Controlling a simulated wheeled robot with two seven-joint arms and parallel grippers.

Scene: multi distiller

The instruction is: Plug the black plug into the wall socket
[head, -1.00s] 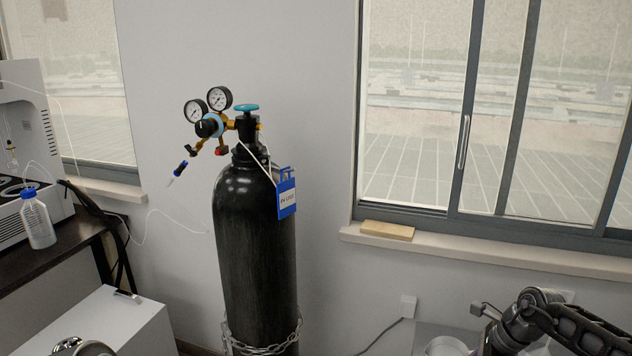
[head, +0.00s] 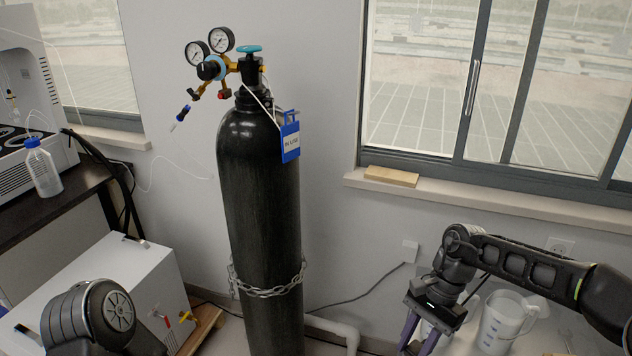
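A white wall socket (head: 559,246) shows on the wall below the right window, just above my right arm. A black plug is not clearly visible in the head view. My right gripper (head: 416,345) is at the bottom edge, pointing down, left of and below the socket. Its two purple fingers stand apart, and nothing shows between their visible parts; the tips are cut off. My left arm reaches in at the bottom left, but its gripper is out of view.
A black gas cylinder (head: 258,190) with a chain stands in the middle. A white plug or box (head: 410,251) with a grey cable is on the wall. Clear jugs (head: 505,325) stand near my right gripper. A white cabinet (head: 100,290) is at left.

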